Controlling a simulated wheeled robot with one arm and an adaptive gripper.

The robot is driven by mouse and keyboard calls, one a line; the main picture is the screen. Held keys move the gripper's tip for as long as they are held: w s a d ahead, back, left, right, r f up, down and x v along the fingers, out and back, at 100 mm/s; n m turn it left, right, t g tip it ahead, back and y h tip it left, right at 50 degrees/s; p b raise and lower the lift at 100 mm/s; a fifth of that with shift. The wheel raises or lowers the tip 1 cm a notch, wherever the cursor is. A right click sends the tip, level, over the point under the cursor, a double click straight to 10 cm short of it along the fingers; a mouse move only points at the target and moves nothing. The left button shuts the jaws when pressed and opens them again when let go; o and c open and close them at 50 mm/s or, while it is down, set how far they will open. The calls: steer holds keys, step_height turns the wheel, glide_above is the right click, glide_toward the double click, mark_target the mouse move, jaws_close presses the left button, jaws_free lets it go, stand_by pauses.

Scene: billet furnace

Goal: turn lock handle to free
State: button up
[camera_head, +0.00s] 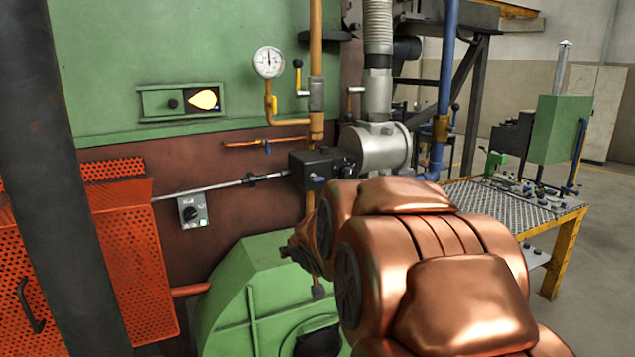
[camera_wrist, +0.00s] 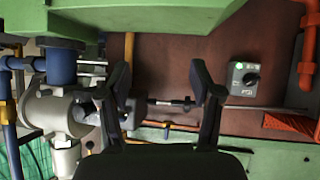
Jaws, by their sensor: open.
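A grey box with a black rotary knob (camera_head: 190,212) is on the brown panel, and the knob's box also shows right of the jaws in the wrist view (camera_wrist: 243,78). It is the likeliest lock handle, but I cannot tell for sure; its lettering is too small to read. My gripper (camera_wrist: 163,84) is open, with one black finger on each side of the wrist view and nothing held. The knob is apart from the right finger. In the head view my copper arm hides most of my gripper.
A metal rod (camera_head: 225,186) runs from the orange perforated guard (camera_head: 130,250) to a black box (camera_head: 320,168). A green housing (camera_head: 270,290) lies below. A gauge (camera_head: 268,62) and a yellow-handled lever (camera_head: 297,72) are above. A workbench (camera_head: 510,208) stands right.

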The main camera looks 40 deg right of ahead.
mark_target(319, 181)
steer(key=w+d+r+n+t, duration=0.1)
steer(key=w+d+r+t, duration=0.2)
steer(key=d+r+t, duration=0.65)
steer(key=shift+w+d+r+g+p, duration=0.15)
steer(key=shift+w+d+g+p, duration=0.2)
steer(key=shift+w+d, duration=0.65)
steer(key=shift+w+d+r+g+p, duration=0.1)
steer(key=shift+w+d+g+p, duration=0.2)
steer(key=shift+w+d, duration=0.7)
steer(key=shift+w+d+r+g+p, duration=0.2)
steer(key=shift+w+d+g, duration=0.35)
steer(key=shift+w, duration=0.75)
steer(key=shift+d, duration=0.1)
steer(key=shift+f, duration=0.1)
steer(key=c, duration=1.2)
steer(key=shift+o, duration=0.2)
